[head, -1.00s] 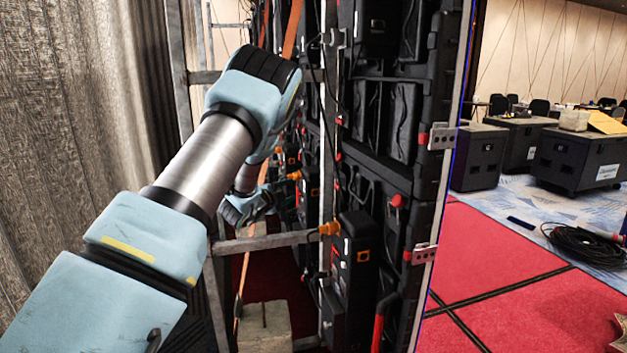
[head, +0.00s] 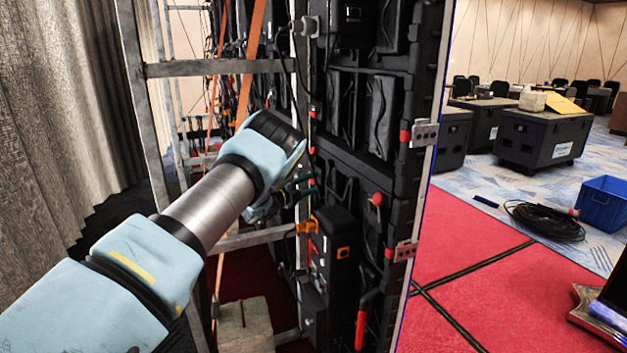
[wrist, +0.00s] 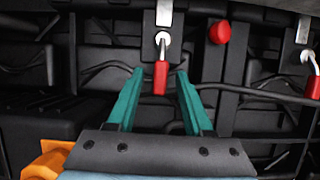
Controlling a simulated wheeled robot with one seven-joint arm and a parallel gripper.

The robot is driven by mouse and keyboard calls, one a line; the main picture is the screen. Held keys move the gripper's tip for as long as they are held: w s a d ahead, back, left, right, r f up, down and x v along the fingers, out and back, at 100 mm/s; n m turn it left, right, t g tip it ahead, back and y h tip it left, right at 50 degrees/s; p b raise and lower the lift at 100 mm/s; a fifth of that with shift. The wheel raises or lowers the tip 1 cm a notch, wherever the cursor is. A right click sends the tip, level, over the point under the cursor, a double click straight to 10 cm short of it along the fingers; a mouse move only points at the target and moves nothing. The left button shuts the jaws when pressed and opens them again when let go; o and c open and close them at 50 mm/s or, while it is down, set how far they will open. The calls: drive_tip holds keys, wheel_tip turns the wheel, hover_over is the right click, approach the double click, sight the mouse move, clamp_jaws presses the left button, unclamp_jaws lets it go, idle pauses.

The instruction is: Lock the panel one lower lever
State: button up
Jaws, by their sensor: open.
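In the wrist view, a red-handled lever (wrist: 160,75) hangs down from a pale pivot on a grey metal plate. My gripper (wrist: 160,80) is open, its two green fingers apart on either side of the handle's lower part in the picture. I cannot tell how deep the handle sits between them. A second red-handled lever (wrist: 313,85) is at the right edge, tilted. In the head view, the fingers of my gripper (head: 298,190) show partly behind my arm, near the black panel backs (head: 345,175). The lever at the fingers is not clear there.
A red knob (wrist: 219,33) is right of the lever. An orange connector (wrist: 45,160) is at lower left, and black cables cross the panel. Metal scaffold bars (head: 215,67) stand left of the panels. A blue crate (head: 603,203) and black cases (head: 540,137) are on the open floor at right.

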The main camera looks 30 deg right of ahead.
drive_tip(key=shift+w+d, duration=0.15)
drive_tip(key=shift+d, duration=0.45)
clamp_jaws()
